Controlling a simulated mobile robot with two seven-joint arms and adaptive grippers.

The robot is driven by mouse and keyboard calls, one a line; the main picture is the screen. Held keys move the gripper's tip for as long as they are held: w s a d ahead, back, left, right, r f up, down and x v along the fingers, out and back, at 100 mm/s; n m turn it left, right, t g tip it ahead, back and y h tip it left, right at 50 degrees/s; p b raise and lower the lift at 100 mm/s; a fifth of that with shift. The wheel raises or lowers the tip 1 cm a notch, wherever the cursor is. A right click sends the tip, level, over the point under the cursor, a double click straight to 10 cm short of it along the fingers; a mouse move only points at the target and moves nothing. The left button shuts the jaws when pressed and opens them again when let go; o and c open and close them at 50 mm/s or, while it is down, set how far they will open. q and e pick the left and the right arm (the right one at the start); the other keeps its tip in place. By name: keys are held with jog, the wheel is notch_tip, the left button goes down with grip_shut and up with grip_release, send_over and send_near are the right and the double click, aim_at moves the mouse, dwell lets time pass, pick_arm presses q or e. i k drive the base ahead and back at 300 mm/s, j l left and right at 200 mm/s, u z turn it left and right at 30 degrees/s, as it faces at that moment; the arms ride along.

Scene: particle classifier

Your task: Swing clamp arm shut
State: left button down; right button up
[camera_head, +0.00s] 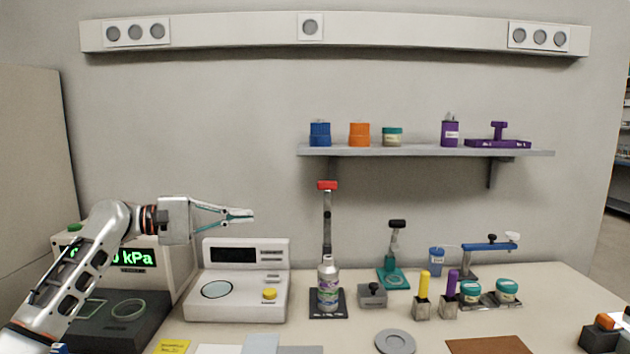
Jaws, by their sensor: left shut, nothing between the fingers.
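An upright dark arm with a red cap (327,187) rises behind a silver-white bottle (327,287), which stands on a dark base plate (342,310). A shorter upright arm with a black handle (397,225) stands on a teal base (393,279). A blue horizontal arm (487,246) on a grey post reaches right, above two teal-lidded jars. I cannot tell for certain which of these is the clamp arm. My left gripper (250,216) is shut and empty, pointing right above the white instrument, left of the red-capped arm and apart from it.
A white instrument (238,281) with a yellow knob stands below my left gripper. A kPa display unit (130,258) is behind my left arm. A grey block (372,297), yellow and purple handled tools, jars (507,289) and a grey disc (394,342) crowd the table. A shelf (425,151) hangs above.

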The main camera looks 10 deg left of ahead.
aim_at(327, 186)
jog(key=i, duration=0.95)
